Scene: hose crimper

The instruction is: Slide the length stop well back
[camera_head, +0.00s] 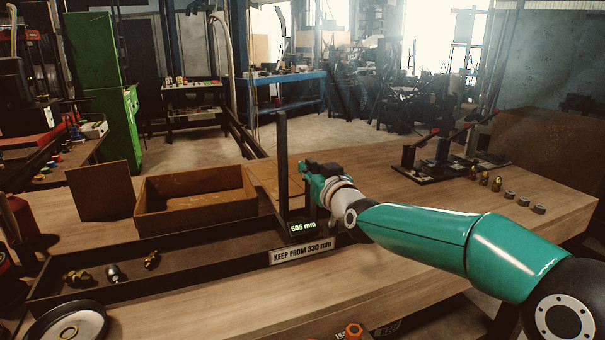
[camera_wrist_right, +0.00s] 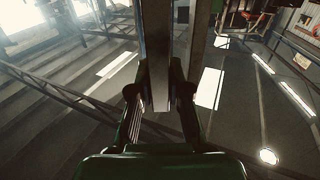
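The length stop (camera_head: 283,165) is a tall dark upright post on the long dark tray. A display (camera_head: 303,227) at its foot reads 505 mm. A plate (camera_head: 302,250) on the tray's front edge reads KEEP FROM 330 mm. My right gripper (camera_head: 307,168) is at the post, reaching in from the right. In the right wrist view its two dark fingers (camera_wrist_right: 160,92) lie one on each side of the upright post (camera_wrist_right: 157,45) and appear to press on it. The exact contact is partly hidden. My left gripper is not in view.
The long dark tray (camera_head: 215,252) holds several brass and steel fittings at its left end. An open brown box (camera_head: 190,222) stands behind it. A rack of levers (camera_head: 440,165) and several small fittings stand at the back right. The front tabletop is mostly clear.

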